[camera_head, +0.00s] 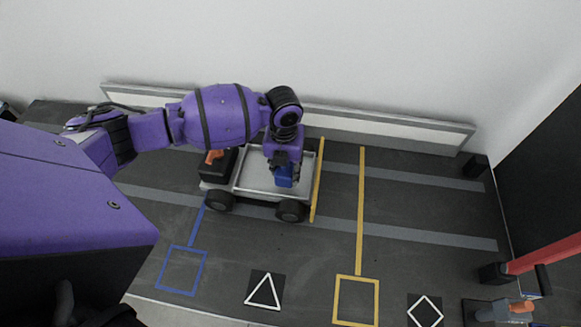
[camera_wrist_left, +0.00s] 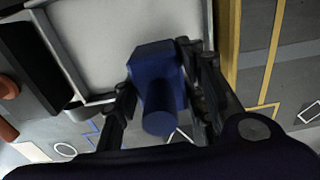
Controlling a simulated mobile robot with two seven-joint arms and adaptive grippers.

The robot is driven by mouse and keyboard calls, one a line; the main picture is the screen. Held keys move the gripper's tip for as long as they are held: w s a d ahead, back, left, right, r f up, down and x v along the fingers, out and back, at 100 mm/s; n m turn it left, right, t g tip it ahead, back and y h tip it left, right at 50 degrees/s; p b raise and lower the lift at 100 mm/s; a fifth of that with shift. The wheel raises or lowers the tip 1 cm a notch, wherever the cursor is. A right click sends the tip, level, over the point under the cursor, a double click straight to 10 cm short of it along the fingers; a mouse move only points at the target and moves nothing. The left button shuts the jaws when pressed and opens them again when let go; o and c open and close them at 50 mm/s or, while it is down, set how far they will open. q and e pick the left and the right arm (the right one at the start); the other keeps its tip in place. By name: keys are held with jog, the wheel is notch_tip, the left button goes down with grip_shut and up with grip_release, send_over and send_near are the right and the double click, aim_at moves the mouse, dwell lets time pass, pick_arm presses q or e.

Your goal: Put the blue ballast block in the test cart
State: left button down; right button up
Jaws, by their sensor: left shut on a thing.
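The blue ballast block (camera_head: 284,176) is in my left gripper (camera_head: 285,165), over the right part of the test cart's tray. It also shows in the left wrist view (camera_wrist_left: 155,68), with a round blue knob towards the camera and a finger on each side. My left gripper in the wrist view (camera_wrist_left: 155,95) is shut on it. The test cart (camera_head: 245,190) has a grey tray, black wheels and a black box with an orange part at its left end. Its pale tray floor (camera_wrist_left: 100,35) shows beyond the block. Whether the block touches the tray floor cannot be told. My right gripper is not seen.
A yellow line (camera_head: 318,185) runs close along the cart's right end. A blue square outline (camera_head: 182,270), a white triangle (camera_head: 264,290) and a yellow square (camera_head: 356,300) mark the dark surface. A red bar (camera_head: 545,255) stands at the right. A low white rail runs behind the cart.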

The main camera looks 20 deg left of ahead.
aim_at(283, 175)
pick_arm(q)
jog(key=shift+w+a+f, duration=0.15)
jog(key=shift+a+f, duration=0.05)
jog(key=shift+w+a+f, duration=0.1)
jog(key=shift+a+f, duration=0.05)
jog(key=shift+f, duration=1.5)
jog(key=shift+f, duration=0.15)
jog(key=c, duration=1.1)
grip_release()
jog(key=r, duration=1.2)
jog(key=shift+s+r, duration=0.1)
jog(key=shift+s, duration=0.1)
